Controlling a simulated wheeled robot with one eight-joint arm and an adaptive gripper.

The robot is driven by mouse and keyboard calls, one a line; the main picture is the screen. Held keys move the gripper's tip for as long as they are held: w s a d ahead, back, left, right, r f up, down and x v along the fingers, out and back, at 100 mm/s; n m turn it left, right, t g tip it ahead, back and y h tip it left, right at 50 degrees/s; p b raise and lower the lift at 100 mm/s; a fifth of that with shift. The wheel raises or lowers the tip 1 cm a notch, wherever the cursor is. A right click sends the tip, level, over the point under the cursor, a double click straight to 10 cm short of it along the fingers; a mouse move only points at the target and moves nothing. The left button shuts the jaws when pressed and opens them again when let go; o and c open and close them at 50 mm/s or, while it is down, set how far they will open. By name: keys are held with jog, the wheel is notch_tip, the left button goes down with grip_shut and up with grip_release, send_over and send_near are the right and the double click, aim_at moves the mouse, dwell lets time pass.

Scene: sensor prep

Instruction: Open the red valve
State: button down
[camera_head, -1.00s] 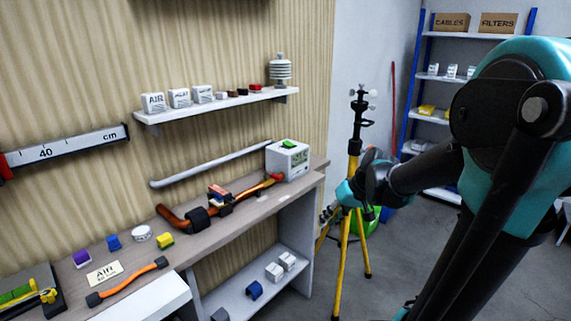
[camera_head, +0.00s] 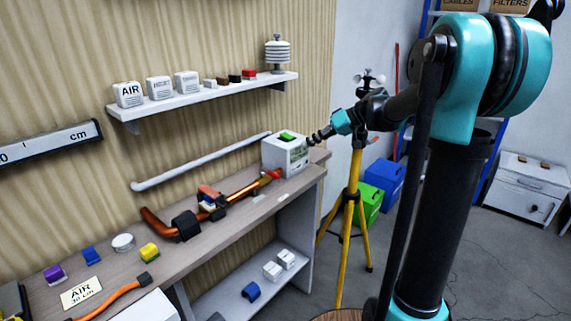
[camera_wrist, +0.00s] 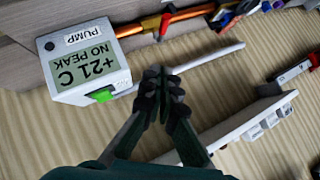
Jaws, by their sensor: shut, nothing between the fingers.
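The red valve (camera_head: 274,174) is a small red handle on the copper pipe (camera_head: 238,192), at the front left foot of the white pump box (camera_head: 285,156) on the workbench. In the wrist view the red valve (camera_wrist: 166,22) shows at the top, beside the pump box (camera_wrist: 85,62) with its "+21 C NO PEAK" display and green button (camera_wrist: 103,93). My gripper (camera_head: 311,141) is at the pump box's upper right, above the bench and apart from the valve. In the wrist view my gripper (camera_wrist: 157,74) has its fingertips together and empty, beside the box.
A wall shelf (camera_head: 205,97) with white blocks and a sensor hangs above the bench. A grey rod (camera_head: 200,162) runs along the wall behind the pipe. A yellow tripod (camera_head: 350,205) stands right of the bench (camera_head: 235,222), near my arm. Floor at right is open.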

send_near(270, 174)
jog(key=w+a, duration=0.2)
jog(key=w, duration=0.1)
jog(key=shift+s+a+f, duration=0.35)
jog(key=shift+a+f, duration=0.1)
jog(key=shift+f, duration=0.3)
jog(key=shift+s+a+f, duration=0.35)
jog(key=shift+a+f, duration=0.1)
jog(key=shift+f, duration=0.3)
